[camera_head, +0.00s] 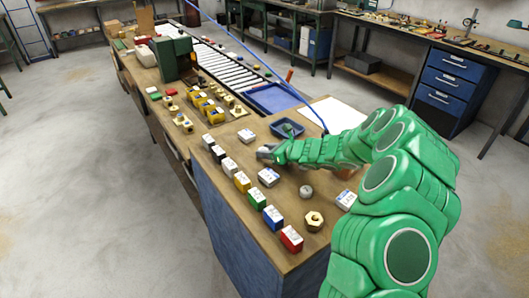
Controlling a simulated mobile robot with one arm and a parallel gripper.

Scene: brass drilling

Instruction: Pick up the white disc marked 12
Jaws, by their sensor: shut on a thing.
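My gripper (264,153) is low over the near part of the wooden bench, reaching in from the right. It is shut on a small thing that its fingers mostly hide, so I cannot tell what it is. No number 12 can be read in this view. White marked pieces lie around it: one (246,136) just beyond, one (268,177) just nearer, and one (346,199) at the right, partly behind my arm. A small round grey-white piece (306,191) lies between the last two, with no mark I can read.
A row of coloured blocks runs along the bench's left edge, ending with a red block (291,239). A brass hex nut (314,221) lies near the front. A small blue tray (287,128) is beyond my gripper, and a larger blue tray (272,98) is by the roller conveyor (225,68).

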